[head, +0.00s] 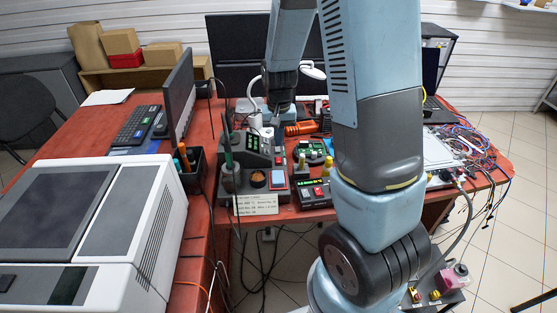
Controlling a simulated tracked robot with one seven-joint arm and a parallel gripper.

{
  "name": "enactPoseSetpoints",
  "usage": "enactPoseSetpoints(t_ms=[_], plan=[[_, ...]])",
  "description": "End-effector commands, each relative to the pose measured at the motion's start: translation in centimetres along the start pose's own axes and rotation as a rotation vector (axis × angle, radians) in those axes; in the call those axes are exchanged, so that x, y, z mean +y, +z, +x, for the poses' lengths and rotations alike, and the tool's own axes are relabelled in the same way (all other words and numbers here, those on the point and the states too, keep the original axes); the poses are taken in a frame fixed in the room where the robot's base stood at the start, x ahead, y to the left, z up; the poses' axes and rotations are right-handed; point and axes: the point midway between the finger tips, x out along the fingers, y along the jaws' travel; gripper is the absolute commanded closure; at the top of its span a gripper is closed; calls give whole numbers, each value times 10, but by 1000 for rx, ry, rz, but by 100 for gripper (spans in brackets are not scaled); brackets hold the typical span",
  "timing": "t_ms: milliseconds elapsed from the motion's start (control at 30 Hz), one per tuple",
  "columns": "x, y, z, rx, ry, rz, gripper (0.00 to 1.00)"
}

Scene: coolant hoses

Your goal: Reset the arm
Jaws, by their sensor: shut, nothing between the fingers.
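My arm rises in front on the right of the head view, bends at the top and comes down over the red desk (200,215). My gripper (277,118) points down above the cluttered middle of the desk, near a soldering station (250,147). It is shut and holds nothing. The fingertips are small and dark in this view. My arm hides part of the desk behind it. I cannot make out clear coolant hoses.
A large white machine (120,225) stands at the front left. A monitor (178,100) and a keyboard (137,124) are behind it. Tangled cables (470,145) hang at the right edge. Boxes (122,42) sit at the back left. Tiled floor (500,245) is open at right.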

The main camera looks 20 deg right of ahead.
Motion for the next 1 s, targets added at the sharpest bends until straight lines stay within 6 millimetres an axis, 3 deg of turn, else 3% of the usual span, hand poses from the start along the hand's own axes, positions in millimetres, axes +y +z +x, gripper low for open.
enactPoseSetpoints(t_ms=[267, 367, 667, 1000], plan=[[0, 0, -1, 2, -1, 0, 100], [0, 2, -10, 12, -9, -5, 100], [5, 24, -81, 92, -57, -52, 100], [18, 66, -158, 202, -94, -115, 100]])
